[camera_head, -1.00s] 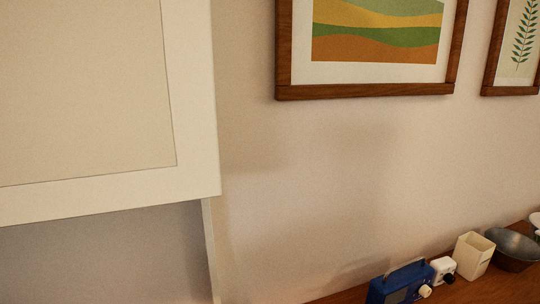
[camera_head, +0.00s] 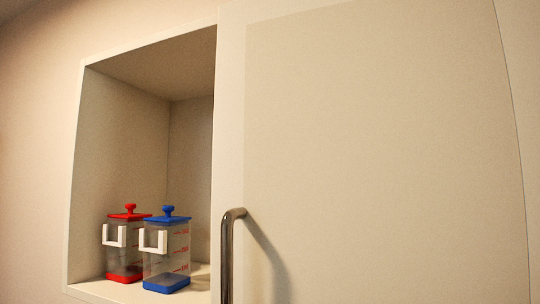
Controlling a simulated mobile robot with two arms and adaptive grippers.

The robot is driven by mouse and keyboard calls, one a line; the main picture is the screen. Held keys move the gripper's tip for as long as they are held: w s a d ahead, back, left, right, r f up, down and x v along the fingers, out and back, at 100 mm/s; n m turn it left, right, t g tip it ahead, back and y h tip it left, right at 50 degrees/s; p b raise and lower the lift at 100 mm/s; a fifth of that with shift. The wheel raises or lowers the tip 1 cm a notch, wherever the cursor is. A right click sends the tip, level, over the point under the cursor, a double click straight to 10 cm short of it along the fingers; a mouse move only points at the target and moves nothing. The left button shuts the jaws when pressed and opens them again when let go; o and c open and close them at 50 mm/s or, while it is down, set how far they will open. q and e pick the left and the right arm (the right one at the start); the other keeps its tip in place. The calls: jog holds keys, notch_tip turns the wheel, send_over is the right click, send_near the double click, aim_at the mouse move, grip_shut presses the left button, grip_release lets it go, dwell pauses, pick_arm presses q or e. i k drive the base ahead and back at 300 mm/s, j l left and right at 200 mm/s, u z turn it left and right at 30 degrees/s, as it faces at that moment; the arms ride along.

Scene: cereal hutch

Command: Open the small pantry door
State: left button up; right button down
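The small pantry door (camera_head: 380,150) is a cream panel that fills the right of the view. It covers the right side of the cabinet and looks shut, though I cannot see its whole outline. A metal bar handle (camera_head: 228,255) stands upright near its lower left edge and runs off the bottom of the view. Neither of my grippers is in view, and nothing touches the handle.
Left of the door is an open cabinet bay (camera_head: 140,180). On its floor stand a clear canister with a red lid (camera_head: 126,245) and one with a blue lid (camera_head: 166,250), side by side. The space before the door looks clear.

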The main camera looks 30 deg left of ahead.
aim_at(363, 151)
jog(key=j+u, duration=0.25)
jog(key=k+l, duration=0.2)
jog(key=l, duration=0.2)
jog(key=k+l+u, duration=0.1)
jog(key=l, duration=0.35)
jog(key=k+l+u, duration=0.1)
jog(key=k+l, duration=0.25)
